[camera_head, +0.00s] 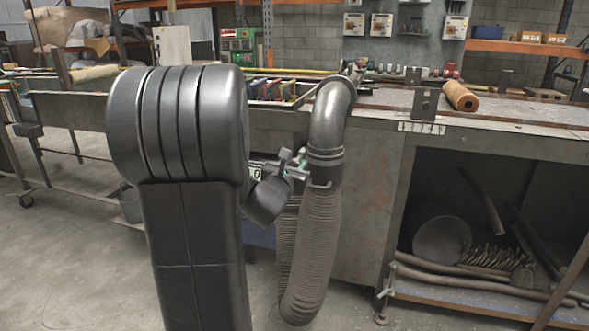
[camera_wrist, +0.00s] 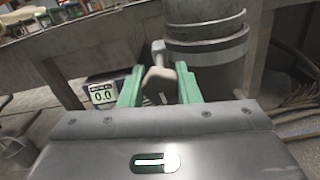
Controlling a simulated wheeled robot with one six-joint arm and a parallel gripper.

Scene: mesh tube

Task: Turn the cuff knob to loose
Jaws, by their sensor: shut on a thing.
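The cuff knob (camera_wrist: 159,76) is a small grey piece with a short stalk, beside the grey clamp cuff (camera_wrist: 207,42) of the tube. My gripper (camera_wrist: 159,82) has its two green fingers on either side of the knob and is shut on it. In the head view the knob (camera_head: 285,156) shows at the left of the cuff (camera_head: 325,157), above my dark gripper body (camera_head: 268,198). The ribbed mesh tube (camera_head: 313,240) hangs below the cuff. My arm hides part of the area to the left. I cannot read any loose or tight mark.
A smooth grey pipe elbow (camera_head: 333,105) rises above the cuff to the workbench (camera_head: 480,127). A brown roll (camera_head: 460,96) lies on the bench. The floor at left is mostly open.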

